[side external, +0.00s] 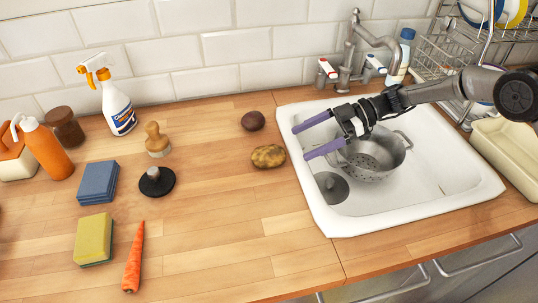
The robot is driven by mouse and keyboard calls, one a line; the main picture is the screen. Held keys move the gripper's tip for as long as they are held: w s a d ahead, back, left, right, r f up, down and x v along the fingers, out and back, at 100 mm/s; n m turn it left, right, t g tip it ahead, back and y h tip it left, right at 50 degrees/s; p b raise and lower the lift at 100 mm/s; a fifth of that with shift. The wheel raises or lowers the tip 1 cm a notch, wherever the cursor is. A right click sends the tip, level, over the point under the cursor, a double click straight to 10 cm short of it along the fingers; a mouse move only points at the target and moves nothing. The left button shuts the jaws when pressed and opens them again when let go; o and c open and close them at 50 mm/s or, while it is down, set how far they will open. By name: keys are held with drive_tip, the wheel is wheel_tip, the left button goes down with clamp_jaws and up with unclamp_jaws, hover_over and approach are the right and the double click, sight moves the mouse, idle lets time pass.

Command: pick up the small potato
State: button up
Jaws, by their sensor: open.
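A yellowish-brown, speckled potato (268,156) lies on the wooden worktop just left of the sink. A smaller, dark reddish-brown round item (253,121) lies behind it, nearer the tiled wall; it may be a potato or another vegetable. My gripper (303,142) reaches in from the right above the sink. Its two purple fingers are spread apart and point left. They are empty, and their tips are to the right of both items.
The white sink (318,209) holds a metal colander (372,160), below my gripper. A tap (351,55) stands behind it. A black sink plug (157,182), wooden brush (156,140), blue sponges (98,182), yellow sponge (93,238) and carrot (134,258) lie left. The worktop's front middle is clear.

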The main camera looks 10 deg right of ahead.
sight(275, 153)
drive_tip(key=shift+r+x, duration=0.2)
drive_tip(key=shift+x, duration=4.15)
drive_tip(key=shift+r, duration=0.1)
drive_tip(key=c, duration=1.4)
